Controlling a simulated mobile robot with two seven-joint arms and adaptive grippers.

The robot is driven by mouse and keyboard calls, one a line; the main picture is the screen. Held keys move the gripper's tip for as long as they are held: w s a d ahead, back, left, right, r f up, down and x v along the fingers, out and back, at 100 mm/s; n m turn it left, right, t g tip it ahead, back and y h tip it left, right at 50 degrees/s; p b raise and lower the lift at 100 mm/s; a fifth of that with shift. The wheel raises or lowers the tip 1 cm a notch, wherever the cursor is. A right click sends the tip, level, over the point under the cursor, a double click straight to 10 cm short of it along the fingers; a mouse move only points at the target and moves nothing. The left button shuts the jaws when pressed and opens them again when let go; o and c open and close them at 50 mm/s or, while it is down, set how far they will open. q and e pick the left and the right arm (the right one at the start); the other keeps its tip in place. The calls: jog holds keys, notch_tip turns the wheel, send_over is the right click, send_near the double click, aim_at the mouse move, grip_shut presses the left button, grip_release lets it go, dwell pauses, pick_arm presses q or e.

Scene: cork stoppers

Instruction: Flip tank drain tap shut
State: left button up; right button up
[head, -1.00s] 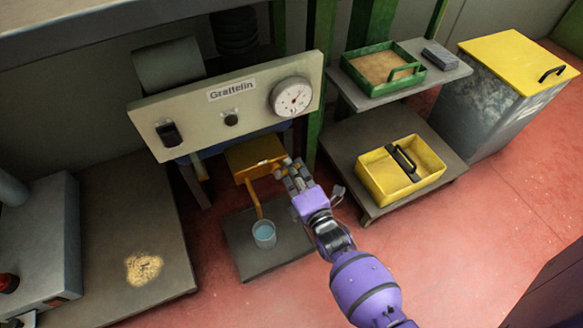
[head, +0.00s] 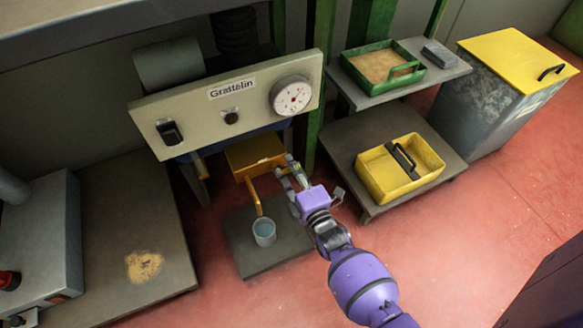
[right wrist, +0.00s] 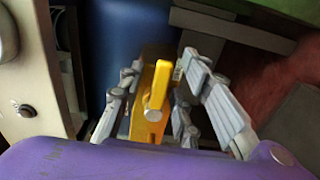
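The yellow-orange tank (head: 240,157) sits under the panel, with a thin spout pipe (head: 254,198) running down from it. A cup of bluish liquid (head: 264,233) stands below the spout. My right gripper (head: 284,170) is at the right end of the tank, by the drain tap. In the right wrist view the yellow tap lever (right wrist: 157,84) stands between the spread fingers of my right gripper (right wrist: 160,97). The fingers are open and show gaps at the lever's sides. In the head view the fingers hide most of the tap. My left gripper is not in view.
The cream Grattelin panel (head: 195,128) with a dial (head: 291,96) overhangs the tank. The cup stands on a low grey plate (head: 246,262). A shelf with a yellow tray (head: 375,178) and a green tray (head: 352,72) stands to the right.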

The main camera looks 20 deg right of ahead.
jog(key=shift+s, duration=0.1)
jog(key=s, duration=1.1)
jog(key=shift+s+d, duration=0.2)
jog(key=shift+s, duration=0.2)
